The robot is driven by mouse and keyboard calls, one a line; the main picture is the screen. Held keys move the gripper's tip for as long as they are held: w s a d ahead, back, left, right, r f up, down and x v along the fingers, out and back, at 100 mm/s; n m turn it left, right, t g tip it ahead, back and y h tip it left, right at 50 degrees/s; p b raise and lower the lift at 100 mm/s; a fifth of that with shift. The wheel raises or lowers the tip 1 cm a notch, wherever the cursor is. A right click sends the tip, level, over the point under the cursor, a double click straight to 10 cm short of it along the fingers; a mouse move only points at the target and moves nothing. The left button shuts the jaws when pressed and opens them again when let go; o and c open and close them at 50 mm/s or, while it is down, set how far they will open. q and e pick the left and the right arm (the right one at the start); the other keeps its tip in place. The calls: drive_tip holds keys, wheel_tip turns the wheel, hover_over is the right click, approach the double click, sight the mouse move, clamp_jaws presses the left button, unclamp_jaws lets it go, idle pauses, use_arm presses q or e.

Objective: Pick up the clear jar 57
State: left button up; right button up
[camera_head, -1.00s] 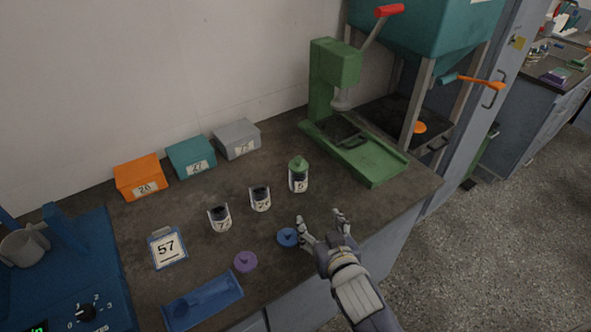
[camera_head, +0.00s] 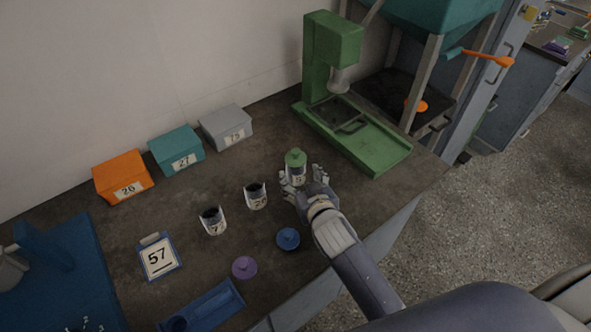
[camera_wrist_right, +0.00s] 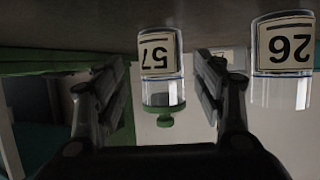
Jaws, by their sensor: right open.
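The clear jar 57 (camera_head: 295,168) stands upright on the dark bench with a green knobbed lid. In the right wrist view, which is upside down, its label 57 (camera_wrist_right: 157,52) faces the camera. My right gripper (camera_head: 303,178) is open at the near side of the jar. In the right wrist view the jar shows between the two spread fingers (camera_wrist_right: 163,85), with gaps on both sides. How deep it is between the fingertips I cannot tell. My left gripper is not in view.
Jar 26 (camera_wrist_right: 283,62) stands beside it in the wrist view. Two open jars (camera_head: 256,196) (camera_head: 212,221) stand to the left. A blue lid (camera_head: 288,238), a purple lid (camera_head: 244,267) and a 57 card (camera_head: 160,257) lie nearby. A green press (camera_head: 367,145) stands behind right.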

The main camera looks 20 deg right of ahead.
sight(298, 175)
drive_tip(key=x, duration=0.4)
drive_tip(key=shift+w+a+f+p, duration=0.1)
drive_tip(key=shift+w+p, duration=0.15)
drive_tip(key=shift+p, duration=0.1)
drive_tip(key=shift+w+f, duration=0.1)
drive_tip(key=shift+w, duration=0.2)
drive_tip(key=c, duration=0.8)
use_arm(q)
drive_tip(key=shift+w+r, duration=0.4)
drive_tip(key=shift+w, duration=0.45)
use_arm(e)
drive_tip(key=c, duration=0.4)
